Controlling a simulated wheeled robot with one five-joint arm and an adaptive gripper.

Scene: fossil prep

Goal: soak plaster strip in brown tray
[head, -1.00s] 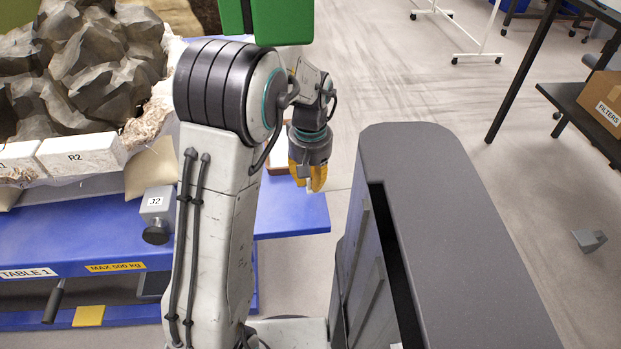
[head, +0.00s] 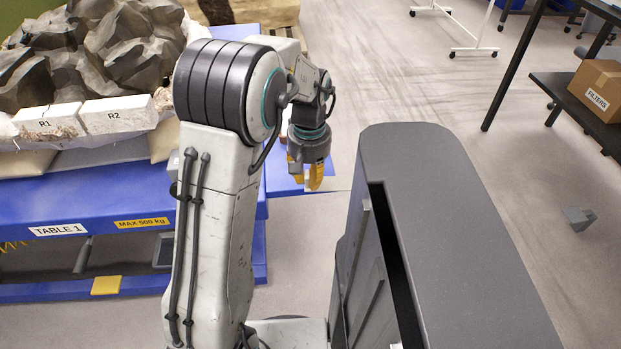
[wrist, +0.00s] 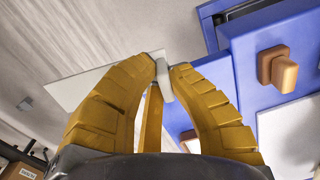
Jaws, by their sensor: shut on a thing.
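My gripper (head: 309,172), with yellow fingers, hangs beyond my arm in the head view, near the right end of the blue table. It is shut on a thin pale strip, which seems to be the plaster strip (wrist: 90,86). In the wrist view the fingertips (wrist: 163,80) pinch a small whitish end piece, and a flat pale sheet extends to the left of it. I cannot make out the brown tray in either view. My arm hides part of the table.
The blue table (head: 140,205) bears grey rocks (head: 95,50) and white blocks marked R1 and R2. In the wrist view, a brown block (wrist: 277,68) is on a blue surface near a white sheet (wrist: 290,140). A FILTERS carton (head: 600,90) is on a dark shelf at right.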

